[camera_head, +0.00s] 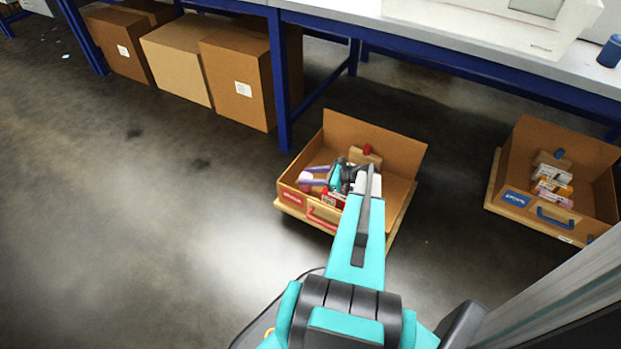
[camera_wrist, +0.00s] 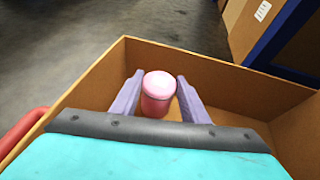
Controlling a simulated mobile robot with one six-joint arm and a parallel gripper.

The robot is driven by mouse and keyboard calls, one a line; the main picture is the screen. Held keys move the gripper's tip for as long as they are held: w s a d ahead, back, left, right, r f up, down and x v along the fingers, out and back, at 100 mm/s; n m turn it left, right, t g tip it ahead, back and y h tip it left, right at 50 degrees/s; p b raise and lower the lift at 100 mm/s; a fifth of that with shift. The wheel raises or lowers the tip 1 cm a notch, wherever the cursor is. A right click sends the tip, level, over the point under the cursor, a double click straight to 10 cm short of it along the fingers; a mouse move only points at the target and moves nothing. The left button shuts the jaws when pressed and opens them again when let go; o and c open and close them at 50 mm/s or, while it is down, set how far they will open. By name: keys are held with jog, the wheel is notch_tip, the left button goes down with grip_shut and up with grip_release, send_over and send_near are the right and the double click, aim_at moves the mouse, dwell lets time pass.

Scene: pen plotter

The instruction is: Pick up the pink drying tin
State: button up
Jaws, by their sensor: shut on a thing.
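The pink drying tin (camera_wrist: 158,94) is a small upright cylinder with a paler pink lid. In the wrist view it stands between the two purple fingers of my gripper (camera_wrist: 159,80), which is shut on it. In the head view my gripper (camera_head: 311,176) is low inside the open cardboard box with a red label (camera_head: 292,197), near its left side. The tin is small there and partly hidden by the fingers. I cannot tell whether its base touches the box floor.
The box's walls rise around my gripper, with a taller back flap. It holds a red-topped item (camera_head: 367,150) and other small things. A second open box with a blue label (camera_head: 516,198) stands at the right. A blue-framed table (camera_head: 440,48) and closed cartons (camera_head: 178,62) are behind. Floor at left is clear.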

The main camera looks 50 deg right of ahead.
notch_tip(320, 180, up, 7)
jog(key=shift+f+p, duration=0.2)
jog(key=shift+p, duration=0.65)
